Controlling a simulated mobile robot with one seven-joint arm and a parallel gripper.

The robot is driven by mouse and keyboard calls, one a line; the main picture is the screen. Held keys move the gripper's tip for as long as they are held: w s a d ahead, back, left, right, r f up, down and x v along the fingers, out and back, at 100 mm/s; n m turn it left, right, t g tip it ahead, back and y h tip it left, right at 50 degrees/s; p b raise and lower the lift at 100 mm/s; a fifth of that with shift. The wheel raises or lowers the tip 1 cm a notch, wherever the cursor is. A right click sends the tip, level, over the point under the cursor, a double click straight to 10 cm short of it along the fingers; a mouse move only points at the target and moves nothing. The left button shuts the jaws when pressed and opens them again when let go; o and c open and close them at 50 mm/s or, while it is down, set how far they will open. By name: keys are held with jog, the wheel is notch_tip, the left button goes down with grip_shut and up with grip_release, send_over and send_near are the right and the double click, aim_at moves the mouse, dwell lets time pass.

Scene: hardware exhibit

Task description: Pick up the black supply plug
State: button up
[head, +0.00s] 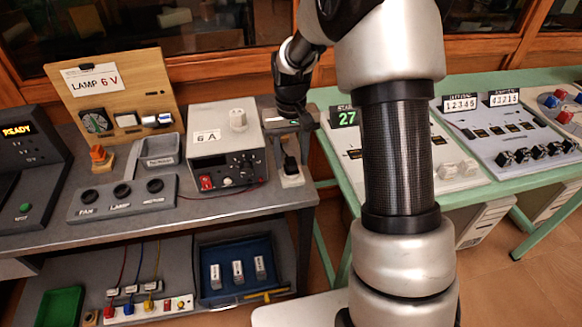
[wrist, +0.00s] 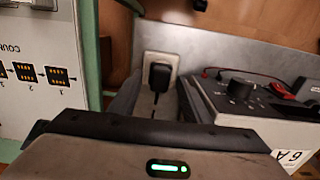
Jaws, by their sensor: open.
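The black supply plug (head: 290,165) sits on a white socket block (head: 292,181) near the right end of the grey bench. In the wrist view the plug (wrist: 159,76) is on its pale socket (wrist: 173,60), and a dark cord runs from it toward the camera. My gripper (head: 291,140) is open and empty, above and behind the plug, close to the right side of the power supply. In the wrist view a grey finger shows left of the plug; the gripper's dark body hides most of the fingers.
The grey power supply (head: 222,145), marked 6 A, stands just left of the plug. A switch panel (head: 121,198) and a grey tray (head: 160,151) lie further left. The green-framed table (head: 487,190) with counter panels stands to the right, across a narrow gap.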

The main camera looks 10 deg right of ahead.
aim_at(291, 160)
grip_shut()
jog(key=shift+r, duration=0.1)
notch_tip(291, 160, up, 10)
jog(key=p, duration=0.1)
jog(key=shift+p, duration=0.4)
